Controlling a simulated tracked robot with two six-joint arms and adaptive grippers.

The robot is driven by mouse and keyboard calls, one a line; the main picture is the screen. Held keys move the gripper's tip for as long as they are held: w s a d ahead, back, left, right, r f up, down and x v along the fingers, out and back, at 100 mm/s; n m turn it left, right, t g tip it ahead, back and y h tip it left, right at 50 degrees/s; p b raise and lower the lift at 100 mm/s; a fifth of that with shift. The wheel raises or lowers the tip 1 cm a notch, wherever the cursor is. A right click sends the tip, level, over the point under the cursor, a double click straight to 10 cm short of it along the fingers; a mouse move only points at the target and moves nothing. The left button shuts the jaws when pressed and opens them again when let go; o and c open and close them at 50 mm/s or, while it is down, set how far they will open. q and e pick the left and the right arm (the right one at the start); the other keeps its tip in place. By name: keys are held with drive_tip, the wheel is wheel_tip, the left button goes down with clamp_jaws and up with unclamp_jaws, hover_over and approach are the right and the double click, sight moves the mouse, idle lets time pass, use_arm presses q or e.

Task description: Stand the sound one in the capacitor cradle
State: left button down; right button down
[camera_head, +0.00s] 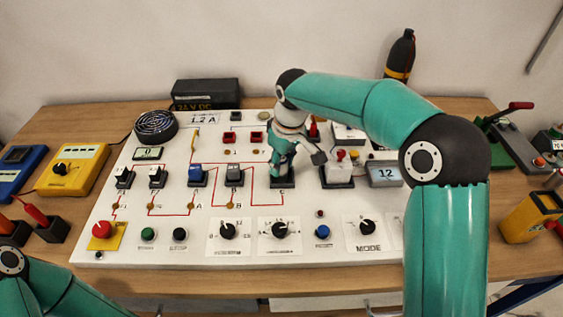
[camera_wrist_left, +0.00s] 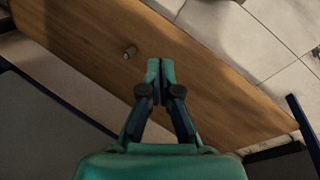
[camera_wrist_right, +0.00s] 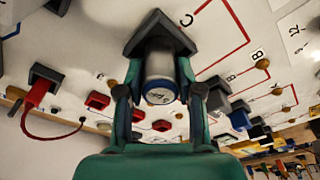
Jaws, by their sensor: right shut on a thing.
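The capacitor cradle is a dark square holder marked C (camera_wrist_right: 140,40) in the right wrist view. It also shows on the white panel in the head view (camera_head: 283,184). A silver capacitor can (camera_wrist_right: 159,66) with a blue-marked end is between the fingers of my right gripper (camera_wrist_right: 157,84), which is shut on it. The can's far end is at or inside the cradle; its seating depth is hidden. My right gripper (camera_head: 281,163) is over the cradle in the head view. My left gripper (camera_wrist_left: 159,68) looks shut and empty, above a wooden surface.
The white panel (camera_head: 190,242) carries switches, knobs and red wiring. A yellow meter (camera_head: 75,170) is at left.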

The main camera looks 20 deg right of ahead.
drive_tip(key=c, duration=0.7)
unclamp_jaws()
drive_tip(key=shift+c, duration=0.2)
wheel_tip(320, 180, up, 12)
drive_tip(key=s, duration=0.1)
drive_tip(key=shift+s+d+p, duration=0.3)
drive_tip(key=shift+d+p, duration=0.1)
